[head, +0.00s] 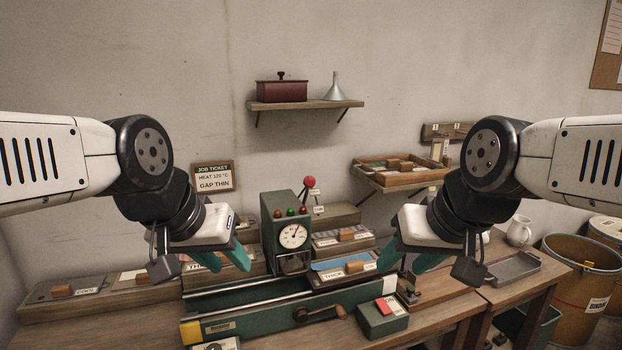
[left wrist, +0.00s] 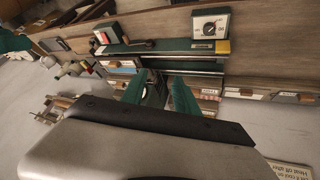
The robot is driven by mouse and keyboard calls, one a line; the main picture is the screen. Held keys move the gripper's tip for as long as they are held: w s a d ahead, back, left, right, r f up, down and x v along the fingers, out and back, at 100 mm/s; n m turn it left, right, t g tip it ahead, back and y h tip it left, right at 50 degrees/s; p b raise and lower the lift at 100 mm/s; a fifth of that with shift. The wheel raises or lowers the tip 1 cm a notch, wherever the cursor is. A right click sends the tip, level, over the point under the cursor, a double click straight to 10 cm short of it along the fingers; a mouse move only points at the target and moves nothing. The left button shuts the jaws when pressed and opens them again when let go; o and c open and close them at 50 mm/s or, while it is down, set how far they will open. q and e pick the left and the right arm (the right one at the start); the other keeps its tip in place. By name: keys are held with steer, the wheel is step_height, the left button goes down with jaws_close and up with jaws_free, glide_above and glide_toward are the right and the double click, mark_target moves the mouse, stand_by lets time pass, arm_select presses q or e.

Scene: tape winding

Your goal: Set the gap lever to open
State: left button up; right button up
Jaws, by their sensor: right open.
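A green machine (head: 287,222) with a round dial (head: 293,235) stands at the back centre of the bench. A lever with a red ball knob (head: 309,182) stands up at its right side, with two small labels beside it, too small to read. I take this to be the gap lever. My left gripper (head: 224,260) is left of the machine, apart from the lever; in the left wrist view its fingers (left wrist: 159,92) are spread and empty. My right gripper (head: 411,260) is open and empty, right of the machine and lower than the knob. The lever is not clear in the left wrist view.
A job ticket (head: 213,177) on the wall reads heat 120 °C, gap thin. A long green bed with a crank (head: 318,313) and a green box with a red top (head: 382,316) lie in front. Labelled trays (head: 342,241) flank the machine. A shelf (head: 305,104) hangs above.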

arm_select(q)
steer(key=shift+o, duration=1.1)
steer(key=shift+w+r, duration=0.2)
steer(key=shift+w, duration=0.05)
step_height(320, 180, up, 6)
steer(key=r+n+y, duration=0.1)
steer(key=n+y, duration=0.3)
steer(key=n, duration=0.7)
glide_above(308, 187)
steer(key=s, duration=0.1)
steer(key=shift+s+d+f+g, duration=0.2)
steer(key=shift+d+f+g, duration=0.05)
steer(key=shift+d+g, duration=0.15)
steer(key=x, duration=0.7)
steer(key=shift+w+d+f, duration=0.1)
steer(key=shift+w+f, duration=0.05)
steer(key=shift+f, duration=0.15)
